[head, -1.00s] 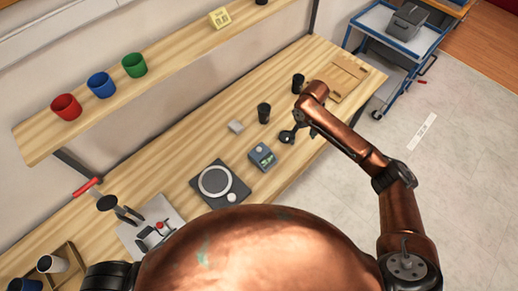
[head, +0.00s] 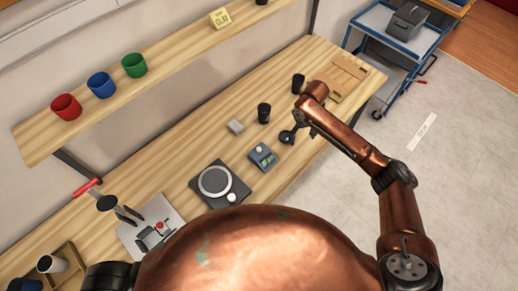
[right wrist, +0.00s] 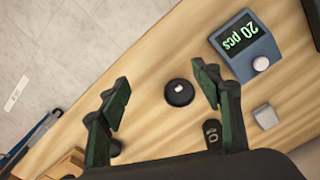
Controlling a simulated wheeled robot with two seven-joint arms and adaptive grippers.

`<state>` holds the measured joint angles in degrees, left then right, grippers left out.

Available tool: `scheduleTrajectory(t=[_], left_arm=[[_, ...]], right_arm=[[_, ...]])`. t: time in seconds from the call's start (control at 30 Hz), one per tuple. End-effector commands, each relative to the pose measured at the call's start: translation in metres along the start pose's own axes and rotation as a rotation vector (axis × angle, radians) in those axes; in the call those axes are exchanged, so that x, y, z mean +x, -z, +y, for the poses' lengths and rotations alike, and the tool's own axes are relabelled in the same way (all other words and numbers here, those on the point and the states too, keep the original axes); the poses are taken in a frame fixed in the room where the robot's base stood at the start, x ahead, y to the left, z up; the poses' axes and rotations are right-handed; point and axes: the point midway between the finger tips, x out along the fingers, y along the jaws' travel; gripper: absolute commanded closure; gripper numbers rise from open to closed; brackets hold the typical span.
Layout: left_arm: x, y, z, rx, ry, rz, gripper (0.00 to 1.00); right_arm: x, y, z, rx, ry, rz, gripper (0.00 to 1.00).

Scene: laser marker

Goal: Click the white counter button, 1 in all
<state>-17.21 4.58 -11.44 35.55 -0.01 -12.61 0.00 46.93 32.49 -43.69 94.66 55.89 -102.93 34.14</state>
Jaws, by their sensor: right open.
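A blue-grey counter (head: 263,156) with a green display stands on the wooden bench. In the right wrist view the counter (right wrist: 243,45) reads "20 pcs", with a round white button (right wrist: 260,63) on its face. A round black puck with a white top (right wrist: 179,91) lies on the bench, below and between my right fingers in that view; the puck also shows in the head view (head: 286,137). My right gripper (right wrist: 160,88) is open and empty above the bench, apart from the counter, which lies beyond the right finger. My left gripper is out of view.
A scale-like device (head: 215,181) stands to the left. A wooden tray (head: 347,78) lies at the far end. A shelf with coloured cups (head: 100,85) overhangs the left.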

Motion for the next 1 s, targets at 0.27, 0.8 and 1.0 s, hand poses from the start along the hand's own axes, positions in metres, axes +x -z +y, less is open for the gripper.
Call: scheduleTrajectory(t=[0.27,0.8,1.0], left_arm=[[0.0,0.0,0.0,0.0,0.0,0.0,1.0],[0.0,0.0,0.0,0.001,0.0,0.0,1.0],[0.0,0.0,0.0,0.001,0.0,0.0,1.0]], right_arm=[[0.033,-0.023,-0.023,-0.041,0.055,0.027,0.41],[0.107,-0.19,-0.036,0.08,0.156,0.304,0.41],[0.112,-0.261,0.001,0.189,0.066,0.331,0.41]])
